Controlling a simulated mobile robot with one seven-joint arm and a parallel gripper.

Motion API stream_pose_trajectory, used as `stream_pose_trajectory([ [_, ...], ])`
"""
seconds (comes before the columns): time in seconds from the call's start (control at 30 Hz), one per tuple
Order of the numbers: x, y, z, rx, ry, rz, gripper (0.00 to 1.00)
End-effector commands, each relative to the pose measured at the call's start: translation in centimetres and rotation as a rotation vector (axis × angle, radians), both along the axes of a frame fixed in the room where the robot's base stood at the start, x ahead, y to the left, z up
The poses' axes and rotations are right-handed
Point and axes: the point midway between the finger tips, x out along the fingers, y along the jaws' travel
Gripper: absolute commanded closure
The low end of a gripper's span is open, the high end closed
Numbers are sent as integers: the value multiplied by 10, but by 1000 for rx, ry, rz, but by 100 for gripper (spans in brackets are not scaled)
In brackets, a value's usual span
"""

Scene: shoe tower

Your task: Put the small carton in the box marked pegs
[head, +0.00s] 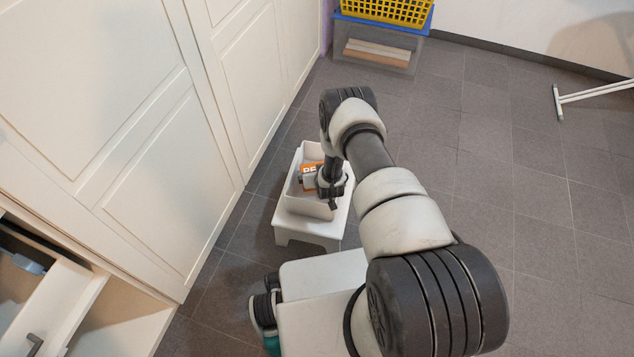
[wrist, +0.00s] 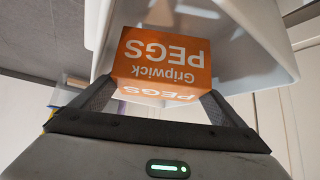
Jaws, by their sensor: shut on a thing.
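My gripper (wrist: 155,100) is shut on a small orange carton (wrist: 160,62) printed "Gripwick PEGS", upside down in the wrist view. The carton shows in the head view as an orange and white patch (head: 312,169) beside my gripper. A white open box (head: 296,201) stands on a low white stool (head: 302,232). The carton is over or within the box's opening; its exact height against the rim is hard to tell. The box (wrist: 262,50) also shows behind the carton in the wrist view. I see no marking on the box; my arm hides part of it.
White cupboard doors (head: 100,90) run close along the left. An open drawer (head: 45,305) is at the lower left. A clear bin (head: 375,52) with a yellow basket (head: 390,8) stands at the back. The tiled floor (head: 530,220) on the right is mostly clear.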

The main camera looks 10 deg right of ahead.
Motion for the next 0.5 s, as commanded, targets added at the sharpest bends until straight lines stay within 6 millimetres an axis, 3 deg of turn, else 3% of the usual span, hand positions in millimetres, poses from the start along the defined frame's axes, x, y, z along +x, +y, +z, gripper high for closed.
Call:
stream_pose_trajectory([
  [0.5,0,0,-8,0,-1,0,33],
])
